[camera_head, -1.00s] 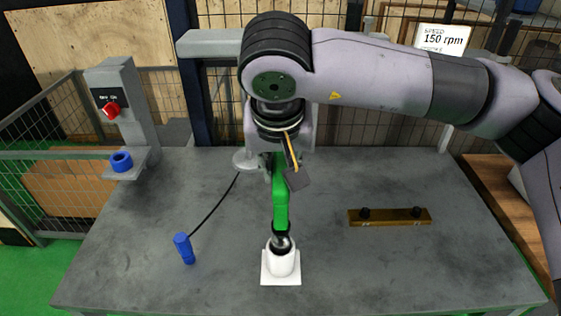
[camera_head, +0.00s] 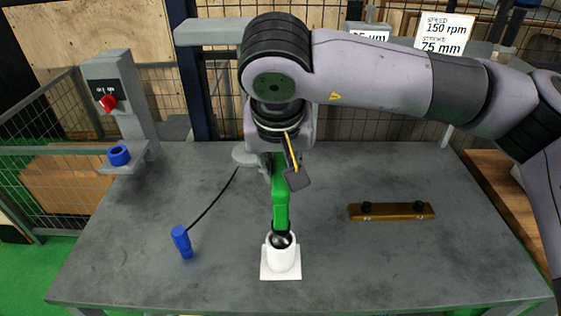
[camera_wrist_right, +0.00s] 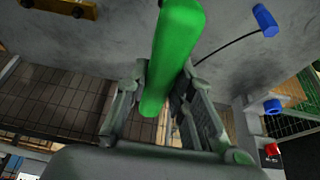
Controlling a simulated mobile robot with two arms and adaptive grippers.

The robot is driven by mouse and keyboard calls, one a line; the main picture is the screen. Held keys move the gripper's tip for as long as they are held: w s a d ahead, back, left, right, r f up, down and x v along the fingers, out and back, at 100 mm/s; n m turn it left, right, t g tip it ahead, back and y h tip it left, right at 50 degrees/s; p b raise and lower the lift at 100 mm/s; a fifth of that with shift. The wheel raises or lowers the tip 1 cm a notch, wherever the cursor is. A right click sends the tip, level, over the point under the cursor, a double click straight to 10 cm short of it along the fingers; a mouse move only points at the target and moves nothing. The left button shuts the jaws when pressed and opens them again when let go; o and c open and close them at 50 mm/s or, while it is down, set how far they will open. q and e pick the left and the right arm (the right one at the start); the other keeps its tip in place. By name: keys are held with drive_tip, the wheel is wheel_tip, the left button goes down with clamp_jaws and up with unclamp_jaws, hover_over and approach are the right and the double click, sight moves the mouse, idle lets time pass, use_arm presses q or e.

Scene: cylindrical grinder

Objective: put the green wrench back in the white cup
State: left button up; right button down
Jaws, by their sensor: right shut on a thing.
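The green wrench (camera_head: 280,205) stands almost upright. Its dark metal lower end is at the mouth of the white cup (camera_head: 283,259) and partly inside it; I cannot tell how deep. The cup stands upright on a square white base on the grey table. My right gripper (camera_head: 281,167) is above the cup, shut on the upper part of the wrench and largely hidden by my wrist. In the right wrist view the wrench (camera_wrist_right: 175,45) passes between the fingers of the right gripper (camera_wrist_right: 163,85). The left gripper is out of view.
A blue cylinder (camera_head: 182,242) with a black cable lies left of the cup. A brass-coloured bar (camera_head: 391,212) with two black knobs lies to the right. A grey post with a red switch (camera_head: 108,102) and a blue ring (camera_head: 119,155) stand at the back left. The table between is clear.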

drive_tip(key=shift+f+b, duration=2.8)
drive_tip(key=shift+f, duration=0.3)
drive_tip(key=c, duration=1.3)
unclamp_jaws()
drive_tip(key=v, duration=1.2)
drive_tip(key=shift+s, duration=0.1)
